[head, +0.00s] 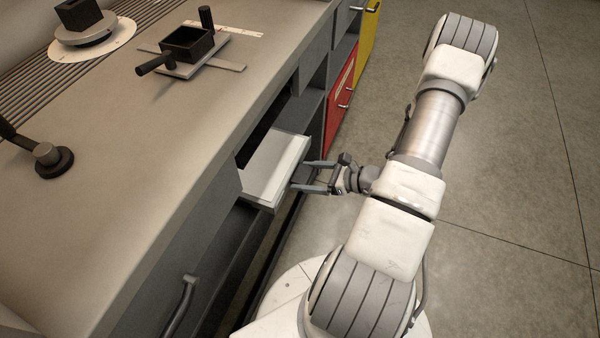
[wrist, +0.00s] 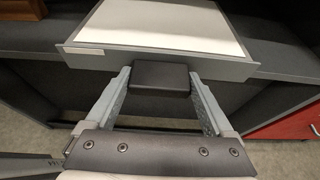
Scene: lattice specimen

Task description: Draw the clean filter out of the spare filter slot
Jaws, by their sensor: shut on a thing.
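The clean filter (head: 270,170) is a flat grey frame with a white top panel. It sticks out level from the spare filter slot (head: 262,134), a dark opening in the bench front; its far end is hidden under the worktop. In the wrist view the filter (wrist: 160,22) shows its white panel, grey front edge and a dark block-shaped handle (wrist: 161,76). My gripper (head: 302,176) is at the filter's outer edge. In the wrist view my gripper (wrist: 161,88) has a finger on each side of the handle and is shut on it.
The worktop (head: 150,190) carries a black open box with a handle (head: 187,44), a black block on a round base (head: 85,22) and a dark lever (head: 50,158). Red (head: 340,105) and yellow (head: 366,40) drawer fronts are farther along. The floor (head: 520,180) at right is clear.

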